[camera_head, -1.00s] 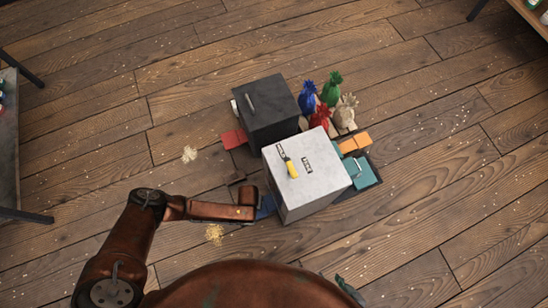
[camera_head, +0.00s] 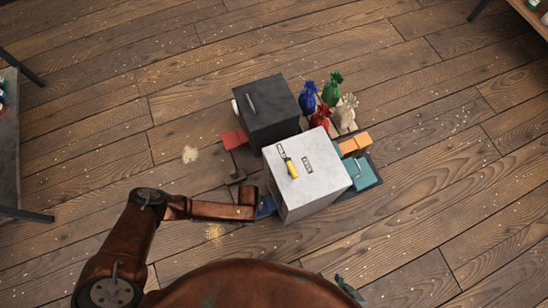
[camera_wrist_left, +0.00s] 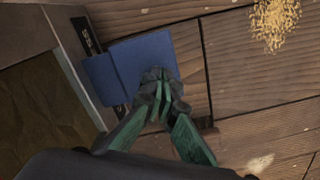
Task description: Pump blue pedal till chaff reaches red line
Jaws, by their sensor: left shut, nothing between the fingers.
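The blue pedal (camera_head: 266,206) sits low at the left side of the light grey box (camera_head: 305,176) and is partly hidden by my left arm. In the left wrist view the blue pedal (camera_wrist_left: 143,60) is a flat plate, and my left gripper (camera_wrist_left: 160,84) is shut and empty over its near edge. Whether the fingertips touch it I cannot tell. A brownish panel (camera_wrist_left: 38,115) shows in the box's side frame; I cannot make out a red line or chaff level. Part of my right gripper (camera_head: 346,288) shows at the bottom edge, mostly hidden by my body.
Orange (camera_head: 354,145) and teal (camera_head: 364,174) pieces are at the right. Several tied sacks (camera_head: 331,90) stand behind. Loose piles lie on open floor.

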